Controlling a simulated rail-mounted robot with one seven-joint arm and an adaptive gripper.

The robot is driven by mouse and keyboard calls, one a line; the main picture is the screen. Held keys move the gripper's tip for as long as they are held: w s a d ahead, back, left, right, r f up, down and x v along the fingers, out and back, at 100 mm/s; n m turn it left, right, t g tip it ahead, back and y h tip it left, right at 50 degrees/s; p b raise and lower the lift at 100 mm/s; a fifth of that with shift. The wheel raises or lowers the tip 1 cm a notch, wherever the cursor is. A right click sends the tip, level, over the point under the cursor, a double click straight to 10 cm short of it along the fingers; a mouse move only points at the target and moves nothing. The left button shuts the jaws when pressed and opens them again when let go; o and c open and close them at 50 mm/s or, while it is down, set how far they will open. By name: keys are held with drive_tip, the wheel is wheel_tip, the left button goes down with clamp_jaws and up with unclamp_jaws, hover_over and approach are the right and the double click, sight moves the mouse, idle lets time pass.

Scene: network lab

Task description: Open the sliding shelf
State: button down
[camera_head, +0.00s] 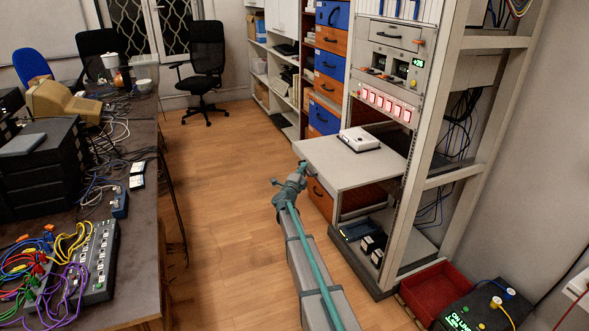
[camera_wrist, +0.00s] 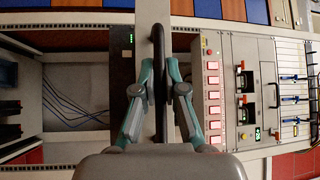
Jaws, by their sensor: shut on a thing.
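The sliding shelf (camera_head: 330,163) is a flat light-grey board in the rack. It stands out well past the front of the rack frame, and a white box-shaped device (camera_head: 359,139) lies on it. My gripper (camera_head: 298,170) is at the shelf's front left edge. In the wrist view, my gripper (camera_wrist: 158,92) has its two teal fingers closed on both sides of a dark bar-shaped handle (camera_wrist: 158,45). The handle's lower part is partly hidden by my fingers and wrist.
The grey rack (camera_head: 408,160) holds panels with red switches (camera_head: 386,103) above the shelf. A red crate (camera_head: 436,291) stands on the floor at the lower right. A cluttered workbench (camera_head: 140,270) is on the left. The wooden floor (camera_head: 220,180) between is clear.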

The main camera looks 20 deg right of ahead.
drive_tip(key=shift+a, duration=0.2)
drive_tip(key=c, duration=1.2)
unclamp_jaws()
drive_tip(key=v, duration=1.2)
